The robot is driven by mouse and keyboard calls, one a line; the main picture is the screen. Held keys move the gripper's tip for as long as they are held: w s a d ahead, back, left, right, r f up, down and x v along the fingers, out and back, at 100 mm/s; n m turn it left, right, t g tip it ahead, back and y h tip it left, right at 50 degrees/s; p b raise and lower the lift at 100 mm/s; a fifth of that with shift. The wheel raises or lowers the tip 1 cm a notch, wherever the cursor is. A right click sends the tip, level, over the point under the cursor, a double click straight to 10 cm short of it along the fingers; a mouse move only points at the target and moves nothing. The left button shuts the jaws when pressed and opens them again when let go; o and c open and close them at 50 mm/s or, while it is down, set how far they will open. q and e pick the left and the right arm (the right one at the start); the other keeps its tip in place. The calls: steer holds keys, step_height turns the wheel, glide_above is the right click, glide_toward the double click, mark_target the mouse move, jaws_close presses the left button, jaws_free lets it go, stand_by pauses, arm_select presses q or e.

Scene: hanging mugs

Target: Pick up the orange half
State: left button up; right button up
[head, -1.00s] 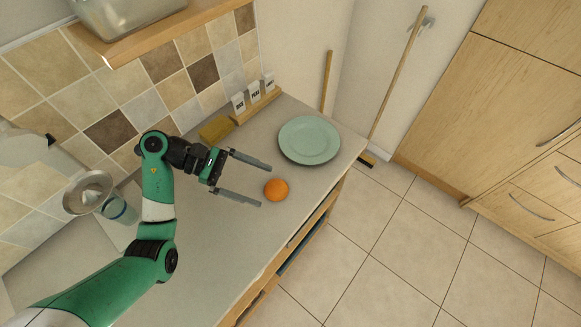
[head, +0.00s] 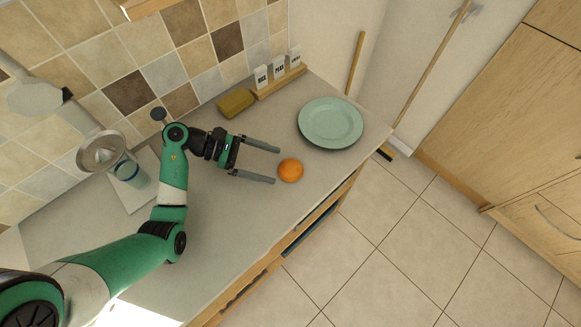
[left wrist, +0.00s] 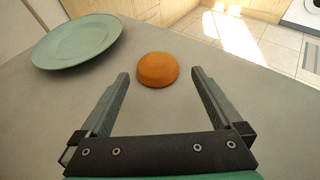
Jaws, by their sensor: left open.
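The orange half (head: 290,170) rests on the grey counter, with its rounded skin side up. In the left wrist view the orange half (left wrist: 157,69) sits just beyond the fingertips, between their lines and apart from both. My left gripper (head: 277,165) is open and empty, low over the counter, with its fingers pointing right toward the orange half. Both fingers of the left gripper (left wrist: 160,74) show in the left wrist view with a wide gap. My right gripper is not in view.
A pale green plate (head: 331,122) lies behind and right of the orange half. A yellow sponge-like block (head: 236,102) and a rack of labelled containers (head: 279,82) stand along the wall. A juicer-like device (head: 103,153) is at left. The counter's front edge is close right.

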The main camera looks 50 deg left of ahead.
mark_target(284, 165)
arm_select(q)
steer(key=b+x, duration=0.1)
steer(key=x, duration=0.4)
steer(key=shift+w+a+r, duration=0.1)
steer(key=shift+w+r, duration=0.05)
steer(key=shift+w, duration=0.05)
steer(key=c, duration=1.3)
